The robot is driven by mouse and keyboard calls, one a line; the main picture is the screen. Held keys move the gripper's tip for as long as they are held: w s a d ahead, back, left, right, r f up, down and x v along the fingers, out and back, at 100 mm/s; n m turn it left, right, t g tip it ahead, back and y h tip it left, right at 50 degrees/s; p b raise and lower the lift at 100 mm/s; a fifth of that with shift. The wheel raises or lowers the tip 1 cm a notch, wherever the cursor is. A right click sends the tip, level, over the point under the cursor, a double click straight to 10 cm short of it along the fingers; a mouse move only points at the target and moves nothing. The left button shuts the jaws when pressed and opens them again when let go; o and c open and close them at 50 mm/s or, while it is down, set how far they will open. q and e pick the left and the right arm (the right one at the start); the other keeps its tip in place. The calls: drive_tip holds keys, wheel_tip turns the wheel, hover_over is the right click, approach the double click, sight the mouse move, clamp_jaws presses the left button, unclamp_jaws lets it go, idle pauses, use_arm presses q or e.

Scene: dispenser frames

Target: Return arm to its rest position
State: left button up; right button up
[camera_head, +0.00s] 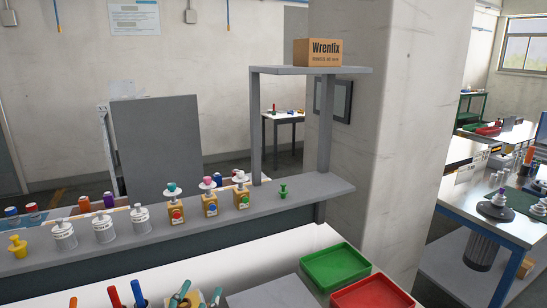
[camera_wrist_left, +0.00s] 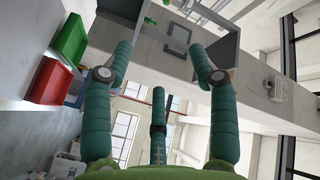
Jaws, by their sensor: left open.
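My left gripper (camera_head: 196,296) shows only by its teal fingertips at the bottom edge of the head view, in front of the shelf. In the left wrist view my left gripper (camera_wrist_left: 160,58) has its teal fingers spread wide apart with nothing between them. The wrist camera looks up past the fingers toward the wall, windows and ceiling. The rest of my left arm is hidden below the head view. My right gripper is in neither view.
A grey shelf (camera_head: 300,199) carries white dispensers (camera_head: 104,228), amber bottles (camera_head: 210,204) and a green peg-like piece (camera_head: 283,191). A green tray (camera_head: 335,268) and a red tray (camera_head: 372,293) lie at the lower right. Upright red and blue handles (camera_head: 137,292) stand left of the fingertips.

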use_arm(q)
drive_tip(key=s+a+f+n+g+y, duration=0.1)
drive_tip(key=s+a+f+n+g, duration=0.1)
drive_tip(key=s+f+g, duration=0.4)
drive_tip(key=s+a+f+n+g+y, duration=0.1)
drive_tip(key=s+a+f+n+g, duration=0.15)
drive_tip(key=s+f, duration=0.45)
drive_tip(key=s+f+n+g, duration=0.2)
drive_tip(key=s+f+g, duration=0.4)
drive_tip(key=s+f, duration=0.45)
drive_tip(key=s+f+b, duration=0.3)
drive_tip(key=f+b, duration=0.2)
drive_tip(key=f, duration=2.2)
drive_tip(key=s+a+f+g+b, duration=0.2)
drive_tip(key=s+f+b, duration=0.3)
drive_tip(key=s+f, duration=1)
wheel_tip(320, 180, down, 4)
drive_tip(key=shift+s+a+r, duration=0.2)
drive_tip(key=shift+s+a, duration=0.05)
drive_tip(key=shift+a, duration=0.3)
